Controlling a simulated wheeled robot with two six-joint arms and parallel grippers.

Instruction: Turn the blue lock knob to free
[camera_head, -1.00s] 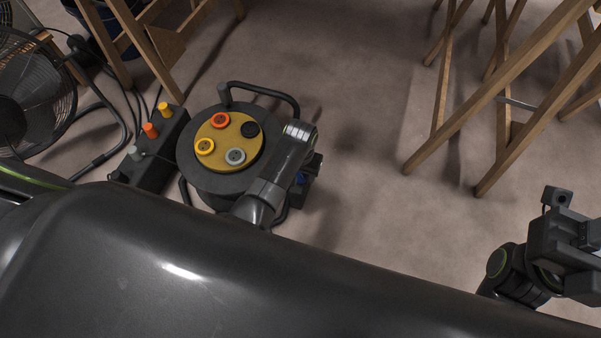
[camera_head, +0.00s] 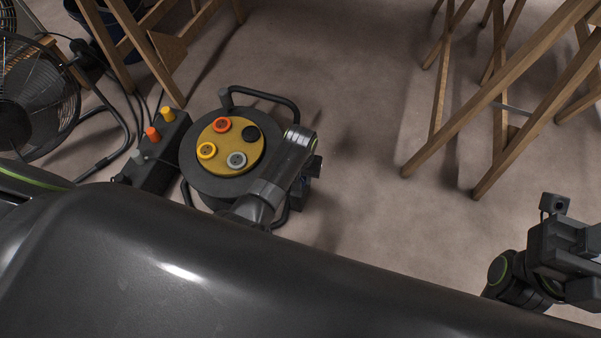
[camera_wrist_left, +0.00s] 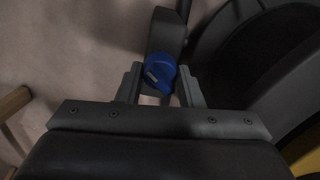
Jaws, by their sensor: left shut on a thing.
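The blue lock knob (camera_wrist_left: 160,72) shows in the left wrist view, with a pale mark on its face. It sits on a dark housing at the side of the cable reel (camera_head: 190,168). My left gripper (camera_wrist_left: 160,87) is shut on the knob, one finger on each side of it. In the head view my left arm hides the knob and these fingers. My right gripper (camera_head: 585,245) is at the right edge of the head view, far from the reel; its fingers are not clearly visible.
The reel's yellow face (camera_head: 215,165) carries several round sockets. A dark power strip (camera_head: 160,165) with coloured plugs stands left of it, and a fan (camera_head: 35,100) beyond. Wooden trestles (camera_head: 500,90) stand at the right. The floor between reel and trestles is clear.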

